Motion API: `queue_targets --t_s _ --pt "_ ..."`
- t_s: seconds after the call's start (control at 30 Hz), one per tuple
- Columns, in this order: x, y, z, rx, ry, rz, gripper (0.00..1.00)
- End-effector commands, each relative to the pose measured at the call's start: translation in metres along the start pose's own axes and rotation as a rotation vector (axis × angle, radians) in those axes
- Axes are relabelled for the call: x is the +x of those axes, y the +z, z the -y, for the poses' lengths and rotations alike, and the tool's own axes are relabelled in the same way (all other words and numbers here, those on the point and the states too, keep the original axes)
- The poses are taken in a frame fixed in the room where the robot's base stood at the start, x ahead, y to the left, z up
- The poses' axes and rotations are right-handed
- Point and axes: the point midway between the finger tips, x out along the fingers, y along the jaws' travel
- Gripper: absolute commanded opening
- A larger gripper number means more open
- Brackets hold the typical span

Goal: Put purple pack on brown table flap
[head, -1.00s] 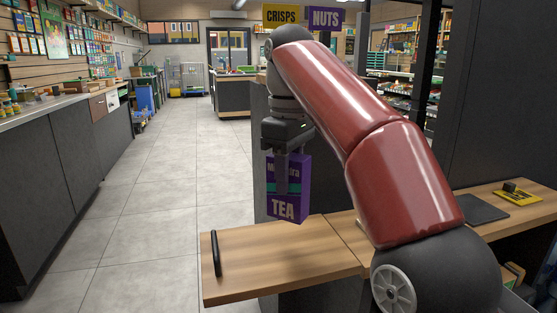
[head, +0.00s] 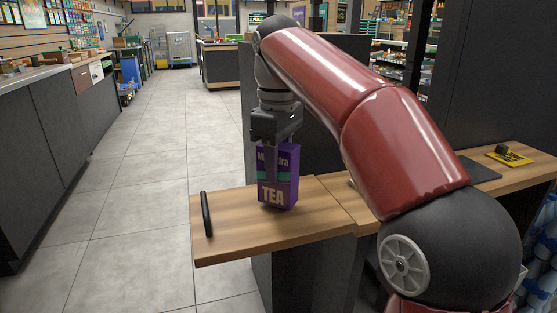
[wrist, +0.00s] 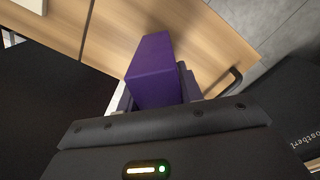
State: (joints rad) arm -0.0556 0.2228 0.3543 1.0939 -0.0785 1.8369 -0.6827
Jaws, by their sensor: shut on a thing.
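The purple pack (head: 277,183), a box marked TEA, stands upright at the brown table flap (head: 231,222) in the head view. Its lower edge appears at the flap's surface; I cannot tell for certain whether it touches. My gripper (head: 275,160) points down and is shut on the pack's upper part. In the wrist view the purple pack (wrist: 153,72) is between the fingers, with the flap's wood (wrist: 215,40) around it. The flap has a black handle (head: 206,214) at its left end.
The counter (head: 500,178) continues right of the flap, with a dark mat (head: 480,172) and a yellow card (head: 509,159). A dark panel (head: 330,110) stands behind the flap. The tiled floor (head: 130,190) is open to the left. The flap is bare around the pack.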

Motion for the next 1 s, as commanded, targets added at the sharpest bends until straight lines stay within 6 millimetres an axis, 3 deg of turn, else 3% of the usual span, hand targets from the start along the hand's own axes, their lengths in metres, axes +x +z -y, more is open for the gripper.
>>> queue_targets --t_s 1.0 --pt "0.012 0.0 0.0 0.0 0.001 -0.001 0.1"
